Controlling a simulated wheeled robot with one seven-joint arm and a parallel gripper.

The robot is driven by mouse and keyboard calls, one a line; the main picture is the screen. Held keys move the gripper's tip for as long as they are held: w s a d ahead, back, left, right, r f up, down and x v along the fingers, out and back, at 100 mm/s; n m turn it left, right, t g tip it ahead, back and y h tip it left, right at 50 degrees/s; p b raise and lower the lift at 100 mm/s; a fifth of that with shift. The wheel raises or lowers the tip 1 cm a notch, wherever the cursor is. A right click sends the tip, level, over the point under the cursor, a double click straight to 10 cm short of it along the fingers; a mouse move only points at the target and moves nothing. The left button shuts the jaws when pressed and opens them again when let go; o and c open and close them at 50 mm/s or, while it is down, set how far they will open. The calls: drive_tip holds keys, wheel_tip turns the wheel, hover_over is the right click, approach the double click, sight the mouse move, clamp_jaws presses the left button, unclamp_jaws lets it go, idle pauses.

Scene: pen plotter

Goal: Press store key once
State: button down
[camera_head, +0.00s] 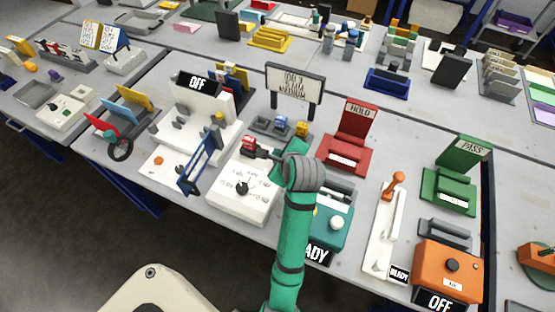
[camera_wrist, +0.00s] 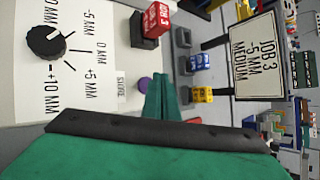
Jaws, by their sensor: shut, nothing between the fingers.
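The white control panel (camera_head: 235,200) stands on the table in the head view. It fills the left of the wrist view (camera_wrist: 85,85). The store key is a small round purple button (camera_wrist: 144,83) beside the STORE label. My gripper (camera_wrist: 161,78) is shut and empty, its green fingertips close to the key's right side; I cannot tell whether they touch it. The black knob (camera_wrist: 47,41) has a white mark toward its upper right. A red JOB 3 block (camera_wrist: 157,18) sits in a dark slot on the panel. In the head view, my arm hides the key.
A sign (camera_wrist: 257,55) reading JOB 3, -5 MM, MEDIUM stands behind the panel. A blue block (camera_wrist: 200,61) and a yellow block (camera_wrist: 202,95) sit in holders nearby.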

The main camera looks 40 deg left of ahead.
drive_tip(key=shift+d+r, duration=0.1)
drive_tip(key=shift+r, duration=2.15)
drive_tip(key=shift+w+d, duration=0.1)
drive_tip(key=shift+w, duration=0.05)
